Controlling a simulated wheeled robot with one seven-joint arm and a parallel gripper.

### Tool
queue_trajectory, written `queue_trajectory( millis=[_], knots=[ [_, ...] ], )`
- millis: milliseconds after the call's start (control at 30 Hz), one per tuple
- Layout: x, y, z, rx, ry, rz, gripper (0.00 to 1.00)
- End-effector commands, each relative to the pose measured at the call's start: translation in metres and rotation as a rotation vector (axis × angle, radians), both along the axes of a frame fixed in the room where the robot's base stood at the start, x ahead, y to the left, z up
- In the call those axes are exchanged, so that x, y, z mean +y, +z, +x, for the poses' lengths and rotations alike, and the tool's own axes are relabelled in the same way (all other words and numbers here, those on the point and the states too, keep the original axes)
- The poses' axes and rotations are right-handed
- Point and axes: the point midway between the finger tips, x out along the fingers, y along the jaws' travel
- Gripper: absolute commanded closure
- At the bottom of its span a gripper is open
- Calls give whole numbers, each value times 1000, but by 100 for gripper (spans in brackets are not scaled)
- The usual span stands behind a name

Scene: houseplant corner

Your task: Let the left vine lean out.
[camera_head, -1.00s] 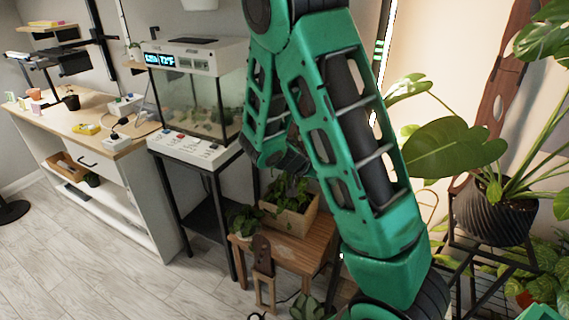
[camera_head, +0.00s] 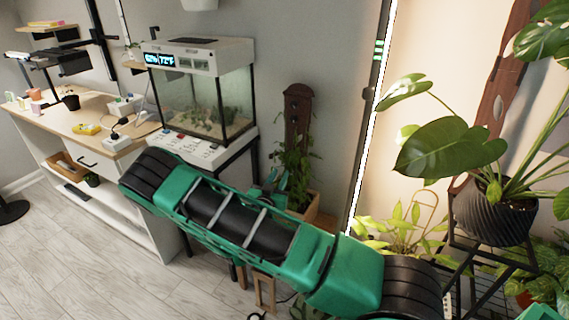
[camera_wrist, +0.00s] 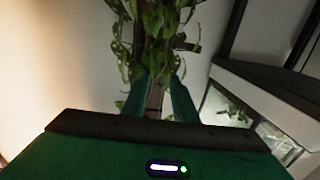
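A leafy green vine (camera_head: 294,160) grows up a brown wooden post (camera_head: 298,103) set in a wooden planter box (camera_head: 312,209). In the wrist view the post (camera_wrist: 154,101) is upright in the middle, with vine leaves (camera_wrist: 152,22) hanging on its left and right sides. I cannot tell where one vine stem ends and another begins. My gripper (camera_wrist: 160,88) points at the post. Its two green fingers are apart, with the post showing in the gap and nothing visibly held.
A glass terrarium (camera_head: 205,100) on a black stand is left of the post, and also at right in the wrist view (camera_wrist: 245,110). A bright upright light strip (camera_head: 370,130) and a large-leaved plant in a ribbed dark pot (camera_head: 495,213) stand to the right.

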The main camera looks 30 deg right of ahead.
Motion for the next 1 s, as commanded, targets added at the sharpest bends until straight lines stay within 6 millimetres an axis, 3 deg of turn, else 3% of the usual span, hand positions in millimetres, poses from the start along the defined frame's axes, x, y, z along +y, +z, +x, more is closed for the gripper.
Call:
queue_trajectory(
  millis=[167, 700, 1000],
  knots=[
    [1, -2, 7, -11, 22, -7, 74],
    [-60, -2, 64, -9, 19, -5, 74],
    [-72, -3, 78, -8, 20, -5, 74]
  ],
)
